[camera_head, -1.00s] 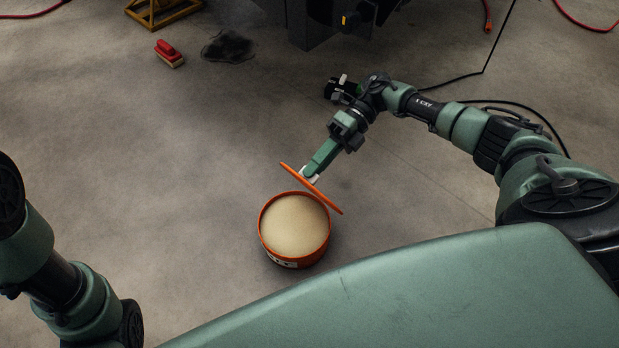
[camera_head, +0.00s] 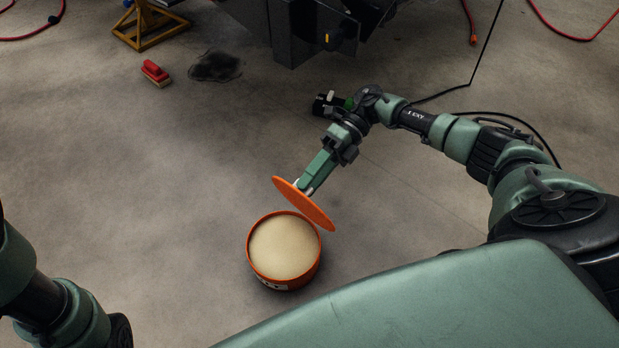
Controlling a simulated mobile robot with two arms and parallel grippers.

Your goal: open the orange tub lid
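The orange tub (camera_head: 248,262) stands upright on the floor, its top open and filled with a pale tan material. The orange lid (camera_head: 304,205) is tilted above the tub's far right edge, off the opening. My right gripper (camera_head: 304,186) is behind the lid and holds it at its upper side; the fingertips are partly hidden by the lid. My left arm shows at the lower left edge, but its gripper is outside the view.
A red brush (camera_head: 155,71) lies on the floor at upper left, beside a dark stain (camera_head: 215,67). A yellow stand (camera_head: 147,25) and dark machinery (camera_head: 300,35) stand at the back. Red hoses (camera_head: 575,30) lie at upper right. The floor left of the tub is clear.

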